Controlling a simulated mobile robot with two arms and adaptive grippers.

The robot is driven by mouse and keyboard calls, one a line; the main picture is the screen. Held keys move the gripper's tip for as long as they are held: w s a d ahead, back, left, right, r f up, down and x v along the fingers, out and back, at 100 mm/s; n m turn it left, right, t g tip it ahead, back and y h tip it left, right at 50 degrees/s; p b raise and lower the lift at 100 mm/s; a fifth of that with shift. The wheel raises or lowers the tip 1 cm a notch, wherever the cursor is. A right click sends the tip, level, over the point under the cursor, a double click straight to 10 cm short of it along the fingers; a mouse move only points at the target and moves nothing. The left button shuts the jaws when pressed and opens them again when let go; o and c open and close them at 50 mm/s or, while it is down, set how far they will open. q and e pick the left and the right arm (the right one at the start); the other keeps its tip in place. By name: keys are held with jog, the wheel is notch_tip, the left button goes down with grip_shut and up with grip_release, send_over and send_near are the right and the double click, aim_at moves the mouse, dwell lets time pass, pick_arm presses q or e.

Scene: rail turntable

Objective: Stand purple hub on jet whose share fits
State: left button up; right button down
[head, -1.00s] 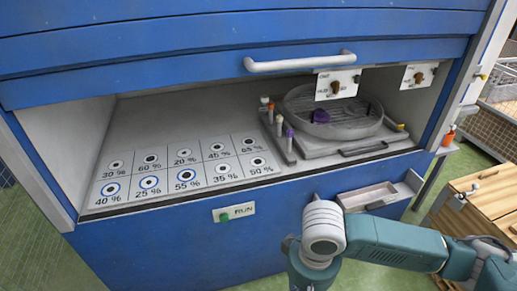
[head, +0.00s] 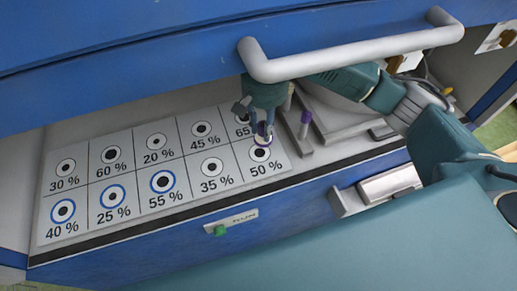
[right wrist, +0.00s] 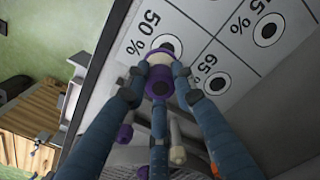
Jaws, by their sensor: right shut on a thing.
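My right gripper (head: 263,128) is inside the cabinet at the right end of the jet panel, pointing down. Its fingers are shut on the purple hub (right wrist: 159,73), which has a purple top and a pale band and sits between the fingertips in the right wrist view. In the head view, the hub (head: 263,139) is at the 50 % jet (head: 260,154) and partly covers it; I cannot tell whether it touches. The jet's dark centre (right wrist: 170,43) shows just beyond the hub in the wrist view. My left gripper is not in view.
The panel (head: 138,133) carries several ringed jets with percent labels; the 40 % (head: 63,211), 25 % (head: 112,196) and 55 % (head: 162,182) jets have blue rings. A purple-topped peg (head: 305,122) stands close right of the gripper. A grey handle bar (head: 350,50) crosses above.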

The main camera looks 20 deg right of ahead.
aim_at(260, 133)
jog(key=shift+w+a+r, duration=0.3)
jog(key=shift+w+r, duration=0.3)
jog(key=shift+m, duration=0.3)
notch_tip(260, 133, down, 5)
jog(key=shift+f+p, duration=0.1)
jog(key=shift+p, duration=0.3)
notch_tip(260, 133, down, 3)
jog(key=shift+f, duration=0.55)
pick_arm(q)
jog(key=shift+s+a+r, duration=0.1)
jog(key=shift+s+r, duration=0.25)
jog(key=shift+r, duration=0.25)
pick_arm(e)
jog(key=c, duration=1.7)
grip_release()
jog(key=shift+f, duration=0.1)
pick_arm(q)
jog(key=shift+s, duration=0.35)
pick_arm(e)
jog(key=shift+o, duration=1.3)
